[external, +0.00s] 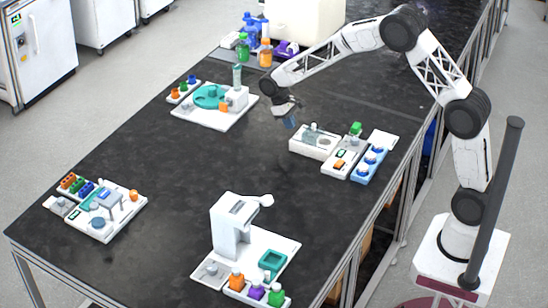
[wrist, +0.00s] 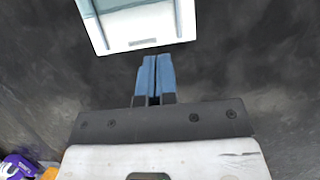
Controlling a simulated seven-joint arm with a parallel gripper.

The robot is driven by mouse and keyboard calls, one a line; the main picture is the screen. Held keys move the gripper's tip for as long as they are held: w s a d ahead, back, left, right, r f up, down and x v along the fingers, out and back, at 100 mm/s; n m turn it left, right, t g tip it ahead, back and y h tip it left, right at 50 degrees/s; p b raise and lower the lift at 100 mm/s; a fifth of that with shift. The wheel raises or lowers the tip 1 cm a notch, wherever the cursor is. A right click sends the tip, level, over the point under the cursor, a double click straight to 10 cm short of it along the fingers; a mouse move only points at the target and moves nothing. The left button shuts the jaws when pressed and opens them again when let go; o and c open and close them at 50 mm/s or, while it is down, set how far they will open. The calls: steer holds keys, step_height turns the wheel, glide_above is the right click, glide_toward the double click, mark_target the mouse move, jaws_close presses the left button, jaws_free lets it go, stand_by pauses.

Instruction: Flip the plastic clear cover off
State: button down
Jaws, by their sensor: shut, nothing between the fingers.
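My gripper (external: 290,122) is shut and empty, its blue fingers pointing down above the black bench. It also shows in the wrist view (wrist: 157,62), fingers together. A low white device (external: 312,148) stands just right of my gripper in the external view. Something see-through on its top (external: 316,131) looks like the clear cover, but its edges are too small to make out. In the wrist view a white device (wrist: 140,35) with a pale panel lies ahead of the fingertips, partly cut off by the top edge. The fingers appear apart from it.
A tray with a green-topped item (external: 341,166) and a blue rack (external: 371,164) stand right of the device. A white station with a teal disc (external: 210,97) is to the left. Bottles (external: 265,52) stand at the back. The bench middle (external: 200,170) is clear.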

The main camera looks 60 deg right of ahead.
mark_target(309, 132)
steer(key=shift+s+r, duration=0.15)
steer(key=shift+s, duration=1.8)
steer(key=shift+s, duration=2.95)
steer(key=shift+w, duration=2.15)
steer(key=v, duration=1)
